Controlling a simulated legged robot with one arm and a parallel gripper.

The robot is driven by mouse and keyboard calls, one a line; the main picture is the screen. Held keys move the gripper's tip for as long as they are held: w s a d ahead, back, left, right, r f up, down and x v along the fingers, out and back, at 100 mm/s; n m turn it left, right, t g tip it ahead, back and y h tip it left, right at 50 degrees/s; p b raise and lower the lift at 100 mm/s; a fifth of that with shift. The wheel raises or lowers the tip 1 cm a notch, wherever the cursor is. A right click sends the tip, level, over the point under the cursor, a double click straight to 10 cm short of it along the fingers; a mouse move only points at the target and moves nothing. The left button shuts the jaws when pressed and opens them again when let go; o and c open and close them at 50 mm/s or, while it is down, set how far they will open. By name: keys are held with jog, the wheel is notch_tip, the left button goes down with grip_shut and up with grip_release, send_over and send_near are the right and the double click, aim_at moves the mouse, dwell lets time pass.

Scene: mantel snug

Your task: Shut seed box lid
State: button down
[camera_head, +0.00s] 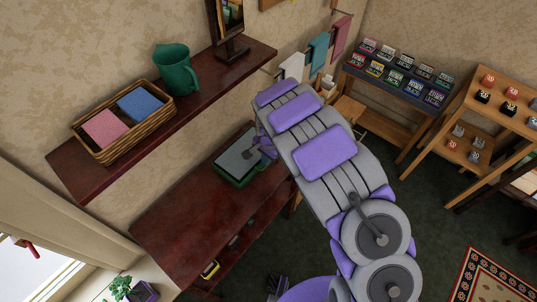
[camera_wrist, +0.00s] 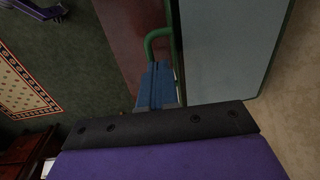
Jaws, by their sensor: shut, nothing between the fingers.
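The seed box (camera_head: 230,181) is a small green box on the dark red wooden surface below the mantel shelf. Its lid (camera_head: 238,158) has a grey panel with a green edge; whether it lies flush on the box I cannot tell. In the wrist view the grey lid panel (camera_wrist: 222,45) fills the upper right, with a curved green handle (camera_wrist: 157,36) at its left edge. My gripper (camera_wrist: 158,84) is shut and empty, with its blue fingers just below the handle; contact is unclear. In the head view my gripper (camera_head: 264,148) is at the box's right side, partly hidden by my arm.
Above, a shelf (camera_head: 190,112) holds a wicker basket (camera_head: 125,138) with pink and blue cloths, a green jug (camera_head: 176,72) and a mirror (camera_head: 230,25). Towels (camera_head: 318,53) hang behind my arm. Display stands (camera_head: 400,80) are at right. The surface left of the box is clear.

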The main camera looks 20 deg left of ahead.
jog(key=shift+d+r, duration=0.1)
jog(key=shift+d, duration=0.3)
jog(key=shift+s+d+f, duration=0.1)
jog(key=shift+d+f, duration=0.25)
jog(key=shift+d, duration=0.15)
jog(key=shift+f+p, duration=0.45)
jog(key=shift+f, duration=0.2)
jog(key=shift+a, duration=0.2)
jog(key=shift+d, duration=0.1)
